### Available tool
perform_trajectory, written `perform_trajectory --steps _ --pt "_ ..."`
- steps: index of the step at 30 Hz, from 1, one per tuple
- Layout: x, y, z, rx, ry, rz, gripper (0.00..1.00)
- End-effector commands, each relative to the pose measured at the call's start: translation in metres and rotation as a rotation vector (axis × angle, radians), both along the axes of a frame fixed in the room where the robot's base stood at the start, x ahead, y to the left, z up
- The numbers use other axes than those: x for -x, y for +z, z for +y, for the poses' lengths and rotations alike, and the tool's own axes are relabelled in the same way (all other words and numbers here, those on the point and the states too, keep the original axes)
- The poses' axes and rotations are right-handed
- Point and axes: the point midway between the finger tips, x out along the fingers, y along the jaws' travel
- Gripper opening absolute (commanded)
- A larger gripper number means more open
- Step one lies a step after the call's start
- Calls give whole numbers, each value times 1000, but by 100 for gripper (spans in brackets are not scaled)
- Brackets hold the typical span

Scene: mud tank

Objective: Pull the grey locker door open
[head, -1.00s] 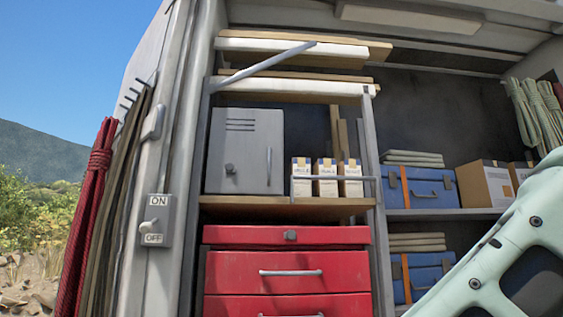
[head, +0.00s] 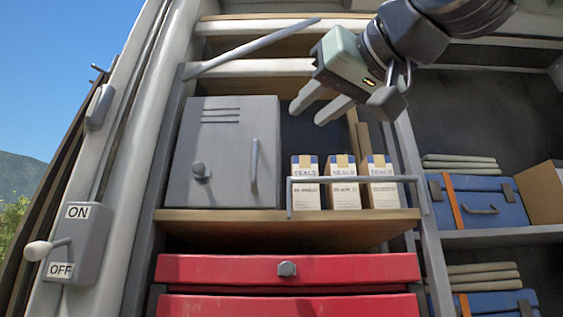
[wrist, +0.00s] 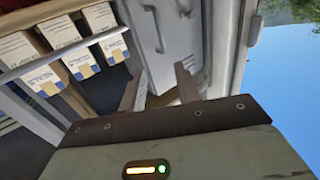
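The grey locker (head: 222,150) stands on the wooden shelf, its door shut flush. The door has vent slots at the top, a round knob (head: 200,171) at lower left and a vertical bar handle (head: 254,166) near its right edge. My gripper (head: 307,116) is open and empty, up and to the right of the handle, apart from the door. In the wrist view my gripper's two fingers (wrist: 160,80) are spread, with the grey door (wrist: 182,38) and its bar handle (wrist: 154,28) beyond them.
Three labelled cartons (head: 343,185) stand right of the locker behind a grey rail (head: 350,179). A slanted grey bar (head: 250,47) juts out above the locker. Red drawers (head: 225,270) lie below the shelf. An ON/OFF switch box (head: 78,243) is at left.

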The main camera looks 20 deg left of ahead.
Motion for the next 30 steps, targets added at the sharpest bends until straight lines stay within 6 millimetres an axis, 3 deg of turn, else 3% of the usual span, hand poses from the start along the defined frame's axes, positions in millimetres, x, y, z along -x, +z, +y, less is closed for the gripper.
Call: perform_trajectory --steps 21,30 --pt "-94 1 103 4 2 5 32" --pt "-113 0 122 2 1 3 32"
